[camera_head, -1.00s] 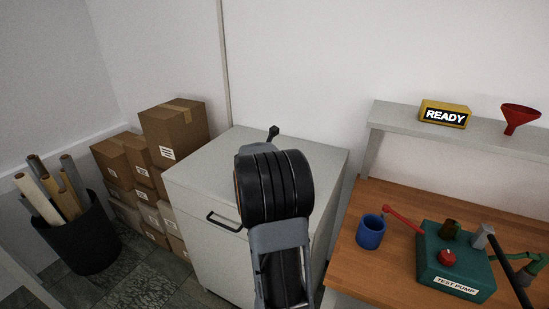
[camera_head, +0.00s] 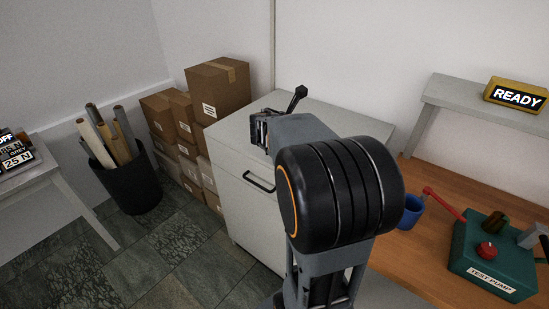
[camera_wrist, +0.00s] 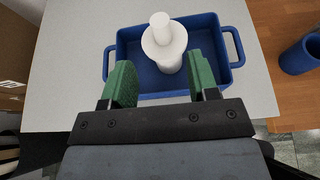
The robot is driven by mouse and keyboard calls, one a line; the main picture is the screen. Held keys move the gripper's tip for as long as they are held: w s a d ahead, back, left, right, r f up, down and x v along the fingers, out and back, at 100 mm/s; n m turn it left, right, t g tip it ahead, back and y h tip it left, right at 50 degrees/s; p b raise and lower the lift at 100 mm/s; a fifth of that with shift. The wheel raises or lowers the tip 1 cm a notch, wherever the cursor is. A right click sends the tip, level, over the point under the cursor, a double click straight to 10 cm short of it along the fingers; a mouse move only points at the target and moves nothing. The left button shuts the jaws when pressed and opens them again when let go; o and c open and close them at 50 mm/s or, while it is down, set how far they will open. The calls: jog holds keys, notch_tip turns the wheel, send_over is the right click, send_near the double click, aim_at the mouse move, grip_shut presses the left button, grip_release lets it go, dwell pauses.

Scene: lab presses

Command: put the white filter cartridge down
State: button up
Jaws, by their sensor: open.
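The white filter cartridge (camera_wrist: 164,44) stands upright in a blue tray (camera_wrist: 106,62) with side handles, in the wrist view. The tray sits on the grey cabinet (camera_wrist: 73,48). My gripper (camera_wrist: 160,72) is open. Its two green fingers are spread on either side of the cartridge's near side, with visible gaps between them and it. In the head view my arm hides the tray and the cartridge, and the fingers cannot be made out there.
To the right of the cabinet is a wooden bench (camera_wrist: 276,18) with a blue cup (camera_wrist: 299,56) and a green test pump (camera_head: 485,257). Cardboard boxes (camera_head: 218,90) and a black bin of rolls (camera_head: 133,187) stand to the left. A grey table (camera_head: 40,190) is at far left.

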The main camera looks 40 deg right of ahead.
jog(key=s+a+f+m+y, duration=0.2)
jog(key=s+a+m+y, duration=0.2)
jog(key=a+m, duration=0.3)
jog(key=s+a+f+m+y, duration=0.3)
jog(key=a+m, duration=0.4)
jog(key=a, duration=0.5)
jog(key=s+a+f+m+y, duration=0.2)
jog(key=s+a+m+y, duration=0.3)
jog(key=a, duration=0.5)
jog(key=shift+s+f+m+y, duration=0.15)
jog(key=shift+f+m+y, duration=0.25)
jog(key=shift+m, duration=0.7)
